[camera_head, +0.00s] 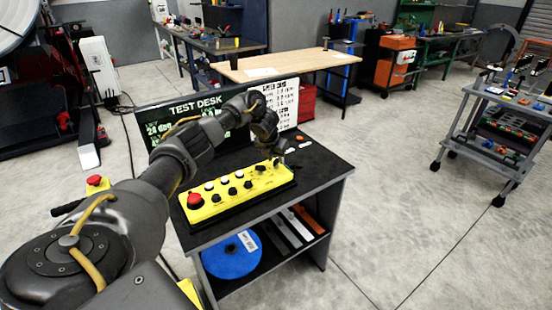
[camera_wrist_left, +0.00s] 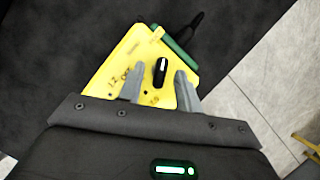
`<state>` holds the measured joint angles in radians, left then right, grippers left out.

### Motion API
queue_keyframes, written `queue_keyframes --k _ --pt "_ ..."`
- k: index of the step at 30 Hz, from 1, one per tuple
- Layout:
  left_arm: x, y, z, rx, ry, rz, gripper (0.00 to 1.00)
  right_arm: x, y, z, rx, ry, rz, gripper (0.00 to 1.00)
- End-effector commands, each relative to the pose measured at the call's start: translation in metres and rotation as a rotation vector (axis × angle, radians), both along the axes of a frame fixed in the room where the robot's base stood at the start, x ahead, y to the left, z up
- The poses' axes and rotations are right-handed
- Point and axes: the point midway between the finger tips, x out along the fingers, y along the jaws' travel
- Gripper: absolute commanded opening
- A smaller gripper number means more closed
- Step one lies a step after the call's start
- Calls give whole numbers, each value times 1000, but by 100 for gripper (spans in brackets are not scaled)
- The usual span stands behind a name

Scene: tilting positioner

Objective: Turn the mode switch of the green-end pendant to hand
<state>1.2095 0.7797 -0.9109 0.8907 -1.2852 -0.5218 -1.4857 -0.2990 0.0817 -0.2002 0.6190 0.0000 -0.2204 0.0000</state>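The yellow pendant (camera_head: 237,190) lies on the black desk top, with a red mushroom button (camera_head: 195,200) at its left end and rows of black and white buttons. My left gripper (camera_head: 280,148) is over its right end. In the left wrist view, the pendant's yellow face (camera_wrist_left: 118,70) has a green strip (camera_wrist_left: 176,46) along its end. A black switch knob (camera_wrist_left: 161,71) with a white mark stands between the open fingers of my left gripper (camera_wrist_left: 160,77), with a gap on each side. The printed labels are too small to read surely. My right gripper is not in view.
The black desk (camera_head: 325,172) has a TEST DESK board (camera_head: 160,125) behind it. A blue reel (camera_head: 231,258) sits on the lower shelf. A grey cart (camera_head: 507,105) stands far right; floor between is clear.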

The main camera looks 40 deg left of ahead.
Motion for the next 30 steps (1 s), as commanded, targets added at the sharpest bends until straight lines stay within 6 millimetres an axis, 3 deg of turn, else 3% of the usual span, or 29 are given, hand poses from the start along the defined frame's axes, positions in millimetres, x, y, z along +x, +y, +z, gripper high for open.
queue_keyframes --k 10,18,30 --pt "2 0 -4 0 -1 0 33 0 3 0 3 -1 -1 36" --pt "2 0 -4 1 -1 0 0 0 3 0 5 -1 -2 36" --pt "2 0 -2 2 1 54 0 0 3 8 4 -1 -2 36"
